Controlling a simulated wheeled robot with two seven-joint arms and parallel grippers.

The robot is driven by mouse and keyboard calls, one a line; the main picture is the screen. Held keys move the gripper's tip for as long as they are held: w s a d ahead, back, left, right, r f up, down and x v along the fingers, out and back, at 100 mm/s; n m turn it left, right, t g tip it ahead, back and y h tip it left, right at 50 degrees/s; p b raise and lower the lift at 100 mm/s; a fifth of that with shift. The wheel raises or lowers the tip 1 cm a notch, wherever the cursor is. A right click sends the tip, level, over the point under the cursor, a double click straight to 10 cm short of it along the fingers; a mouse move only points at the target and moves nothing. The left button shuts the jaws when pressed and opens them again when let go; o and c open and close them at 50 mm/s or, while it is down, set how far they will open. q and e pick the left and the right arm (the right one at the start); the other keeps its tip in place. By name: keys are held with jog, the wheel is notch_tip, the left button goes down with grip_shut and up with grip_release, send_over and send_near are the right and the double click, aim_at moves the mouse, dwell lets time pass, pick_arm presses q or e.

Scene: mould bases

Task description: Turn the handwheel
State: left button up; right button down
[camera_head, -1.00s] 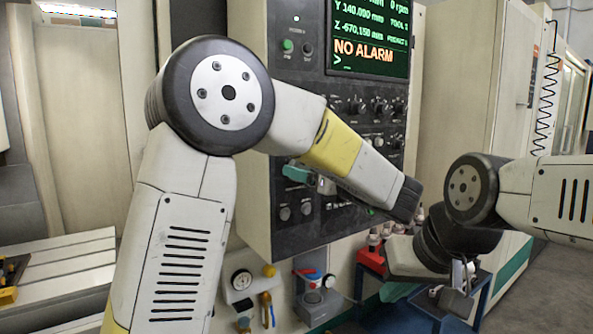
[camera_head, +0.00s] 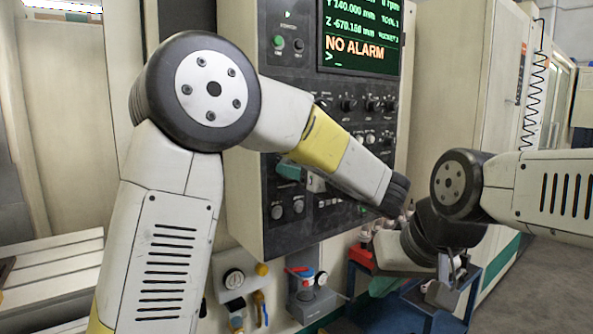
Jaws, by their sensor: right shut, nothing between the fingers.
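A machine control panel (camera_head: 240,205) fills the middle of the view, with a screen reading NO ALARM (camera_head: 355,48) and rows of knobs (camera_head: 348,104). I cannot make out a handwheel for certain; my left arm covers part of the panel. My right gripper (camera_head: 441,290) is low at the right, pointing down, shut and empty. It is in front of a blue cart and right of the panel's lower edge, apart from the panel. My left forearm crosses in front of the panel, and its gripper does not show.
A blue cart (camera_head: 468,293) with a red holder (camera_head: 361,256) stands below right of the panel. Grey floor (camera_head: 540,290) is open at the right.

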pick_arm(q)
jog(key=n+h, duration=0.1)
jog(key=n, duration=2.1)
jog(key=shift+s, duration=0.1)
jog(key=shift+n+h, duration=0.3)
jog(key=shift+n, duration=0.1)
jog(key=o, duration=1.4)
jog(key=shift+c, duration=0.2)
